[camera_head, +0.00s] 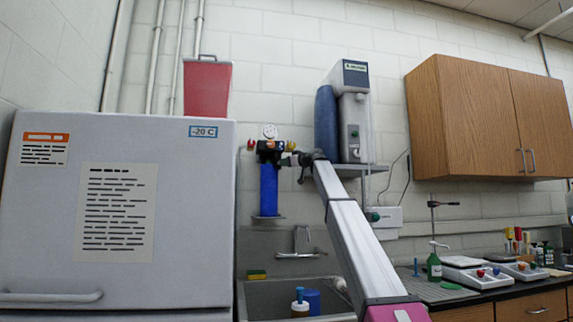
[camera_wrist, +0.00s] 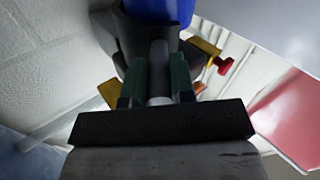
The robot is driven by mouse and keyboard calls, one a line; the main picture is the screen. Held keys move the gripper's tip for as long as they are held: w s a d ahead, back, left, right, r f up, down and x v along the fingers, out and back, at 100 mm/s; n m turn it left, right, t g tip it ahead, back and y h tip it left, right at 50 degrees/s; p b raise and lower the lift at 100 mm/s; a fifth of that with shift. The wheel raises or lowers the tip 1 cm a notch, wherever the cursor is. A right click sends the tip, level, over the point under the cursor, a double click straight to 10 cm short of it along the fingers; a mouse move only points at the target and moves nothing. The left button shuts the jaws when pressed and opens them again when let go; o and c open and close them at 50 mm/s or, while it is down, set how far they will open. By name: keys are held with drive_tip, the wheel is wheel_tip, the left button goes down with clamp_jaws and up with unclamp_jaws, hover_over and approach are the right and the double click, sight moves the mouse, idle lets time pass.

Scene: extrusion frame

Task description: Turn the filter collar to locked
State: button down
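The filter is a blue canister (camera_head: 269,190) below a black head on the wall, left of the sink tap. In the wrist view the blue canister (camera_wrist: 158,8) is at the top edge, with the dark collar (camera_wrist: 135,35) around it. A grey bar-like handle (camera_wrist: 159,68) sticks out from the collar toward my wrist. My gripper (camera_head: 290,160) is at the filter head's right side. In the wrist view my gripper's green-lined fingers (camera_wrist: 159,88) lie close against both sides of the handle. The collar's lock marks cannot be made out.
A yellow fitting with a red knob (camera_wrist: 224,64) is right of the collar in the wrist view. A round gauge (camera_head: 269,131) tops the filter. A white freezer (camera_head: 200,220) stands left; a water unit (camera_head: 352,125) on a shelf is close right.

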drive_tip(key=shift+s+a+f+m+t+h, duration=0.1)
drive_tip(key=shift+s+a+m+t+h, duration=0.4)
drive_tip(key=shift+s+m+t+h, duration=0.35)
drive_tip(key=shift+s+a+m+t+h, duration=0.4)
drive_tip(key=shift+a+m+t+h, duration=0.3)
drive_tip(key=shift+h, duration=0.25)
drive_tip(key=shift+s+a+m+t+h, duration=0.35)
drive_tip(key=shift+a+m+t+h, duration=0.2)
drive_tip(key=shift+m+t+h, duration=0.3)
drive_tip(key=shift+s+a+m+t+h, duration=0.4)
drive_tip(key=shift+a+m+t+h, duration=0.2)
drive_tip(key=shift+t+h, duration=0.35)
drive_tip(key=shift+s+a+m+t+h, duration=0.2)
drive_tip(key=shift+a+m+h, duration=0.25)
drive_tip(key=shift+h, duration=0.25)
drive_tip(key=shift+s+a+m+t+h, duration=0.15)
drive_tip(key=shift+a+m+h, duration=0.15)
drive_tip(key=shift+m+h, duration=0.35)
drive_tip(key=shift+w+h, duration=0.1)
drive_tip(key=shift+h, duration=0.15)
drive_tip(key=c, duration=1)
unclamp_jaws()
drive_tip(key=shift+a, duration=0.15)
drive_tip(key=shift+o, duration=0.2)
